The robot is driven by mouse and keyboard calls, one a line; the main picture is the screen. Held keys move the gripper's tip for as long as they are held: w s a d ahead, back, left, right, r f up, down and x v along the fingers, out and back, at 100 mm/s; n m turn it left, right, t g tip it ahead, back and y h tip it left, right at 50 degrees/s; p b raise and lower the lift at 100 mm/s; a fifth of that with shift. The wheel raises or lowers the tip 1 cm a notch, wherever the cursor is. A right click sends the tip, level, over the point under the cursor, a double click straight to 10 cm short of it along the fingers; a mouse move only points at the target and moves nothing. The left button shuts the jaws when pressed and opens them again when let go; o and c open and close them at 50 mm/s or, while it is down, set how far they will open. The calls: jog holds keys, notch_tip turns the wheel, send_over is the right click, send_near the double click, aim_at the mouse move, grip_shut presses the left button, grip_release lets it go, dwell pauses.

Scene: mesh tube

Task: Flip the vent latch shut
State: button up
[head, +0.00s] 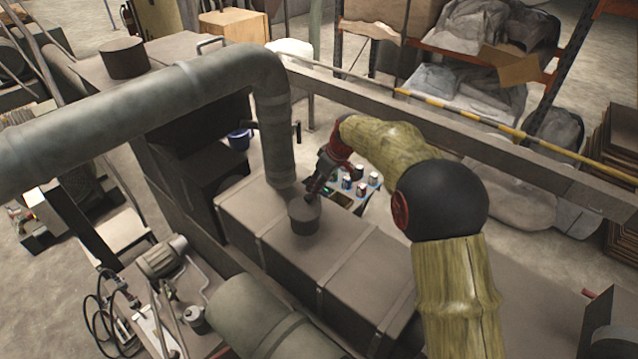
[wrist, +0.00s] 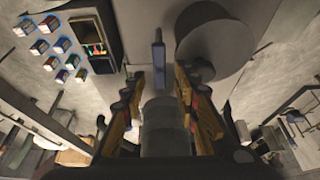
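I cannot make out the vent latch for certain. A narrow blue-grey upright piece (wrist: 158,55) stands just beyond my fingertips in the wrist view and may be the latch. My gripper (wrist: 157,88) is open, with its two fingers apart on either side of the middle. A ribbed grey cylindrical part (wrist: 162,115) shows between the fingers; I cannot tell whether they touch it. A short round grey stub (wrist: 218,38) is close to the right finger.
A thick grey pipe (head: 272,110) bends down onto the long boxy duct (head: 345,270), close to my gripper. A beam (head: 480,135) runs behind my arm.

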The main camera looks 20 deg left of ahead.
jog(key=shift+c, duration=1.4)
grip_shut()
